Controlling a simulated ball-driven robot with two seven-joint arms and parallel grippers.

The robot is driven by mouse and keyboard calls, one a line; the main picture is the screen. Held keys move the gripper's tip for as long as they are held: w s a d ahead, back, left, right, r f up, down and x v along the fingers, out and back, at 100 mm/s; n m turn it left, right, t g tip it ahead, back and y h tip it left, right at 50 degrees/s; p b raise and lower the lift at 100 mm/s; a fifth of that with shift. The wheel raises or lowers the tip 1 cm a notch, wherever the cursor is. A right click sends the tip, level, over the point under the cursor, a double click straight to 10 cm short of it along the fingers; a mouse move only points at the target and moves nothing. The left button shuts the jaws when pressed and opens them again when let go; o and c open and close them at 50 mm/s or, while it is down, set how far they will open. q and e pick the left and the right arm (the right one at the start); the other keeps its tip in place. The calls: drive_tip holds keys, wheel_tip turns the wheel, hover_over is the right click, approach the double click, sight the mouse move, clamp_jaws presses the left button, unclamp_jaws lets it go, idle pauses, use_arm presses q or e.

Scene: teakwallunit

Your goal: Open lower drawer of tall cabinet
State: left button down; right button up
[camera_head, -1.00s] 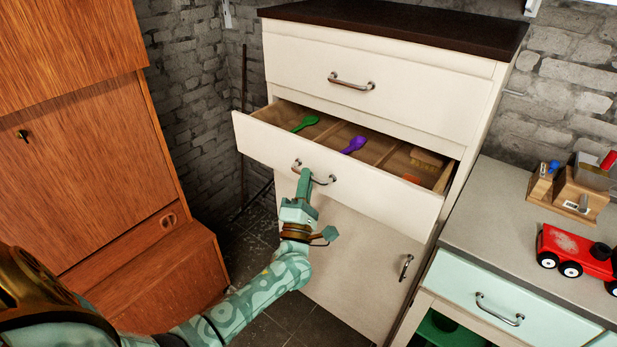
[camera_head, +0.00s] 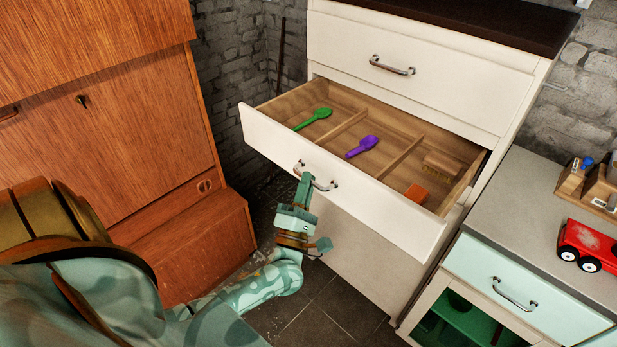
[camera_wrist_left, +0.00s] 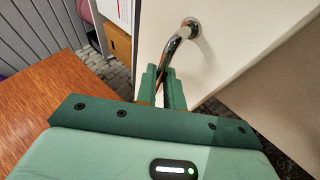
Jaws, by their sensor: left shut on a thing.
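The tall cream cabinet (camera_head: 440,75) has a dark top and stands against the brick wall. Its lower drawer (camera_head: 355,195) is pulled well out, showing a wooden inside with dividers. In it lie a green spoon (camera_head: 314,118), a purple scoop (camera_head: 362,146), an orange block (camera_head: 416,193) and a brush (camera_head: 442,163). My left gripper (camera_head: 304,180) is shut on the drawer's metal handle (camera_head: 325,187). The left wrist view shows the green fingers (camera_wrist_left: 164,88) around the handle bar (camera_wrist_left: 178,42). My right gripper is not in view.
The upper drawer (camera_head: 400,65) is shut. A wooden cabinet (camera_head: 120,120) stands close on the left. A low counter (camera_head: 515,205) with a red toy truck (camera_head: 588,245) is at the right. Tiled floor (camera_head: 335,305) shows below the open drawer.

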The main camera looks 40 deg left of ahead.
use_arm(q)
drive_tip(key=shift+f, duration=0.1)
drive_tip(key=c, duration=1.8)
unclamp_jaws()
drive_tip(key=shift+d, duration=0.1)
drive_tip(key=b+v, duration=0.3)
drive_tip(key=v, duration=1.3)
drive_tip(key=shift+s, duration=0.1)
